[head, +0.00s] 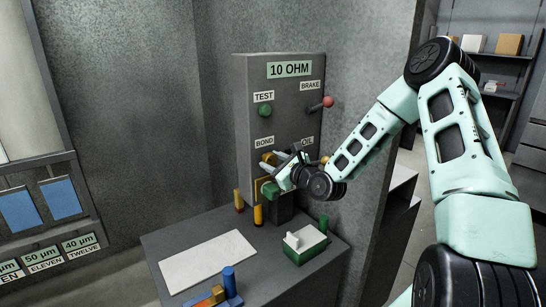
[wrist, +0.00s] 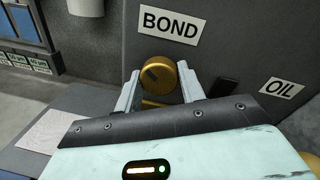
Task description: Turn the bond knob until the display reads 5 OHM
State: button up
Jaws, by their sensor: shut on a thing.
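The grey control box (head: 250,90) has a display (head: 289,69) that reads 10 OHM. The gold bond knob (wrist: 163,76) sits below the BOND label (wrist: 171,25) and has a dark mark on its face, toward the upper left. It also shows in the head view (head: 268,158), partly covered by my gripper. My gripper (wrist: 158,84) has one finger on each side of the knob and is shut on it. In the head view my gripper (head: 277,164) reaches the box from the right.
A green TEST button (head: 266,110) and a red-tipped BRAKE lever (head: 328,101) are above on the box. The OIL label (wrist: 282,88) is to the right.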

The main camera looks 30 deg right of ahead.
jog(key=shift+m+p, duration=0.3)
jog(key=shift+m, duration=0.4)
jog(key=shift+f, duration=0.1)
jog(key=o, duration=1)
jog(key=s+p, duration=0.2)
jog(key=s, duration=0.3)
jog(key=s+d+p, duration=0.1)
jog(key=s+p, duration=0.1)
jog(key=s, duration=0.4)
jog(key=s+d+p, duration=0.1)
jog(key=s+p, duration=0.1)
jog(key=s, duration=0.4)
jog(key=shift+s+d+r, duration=0.15)
jog(key=shift+r, duration=0.05)
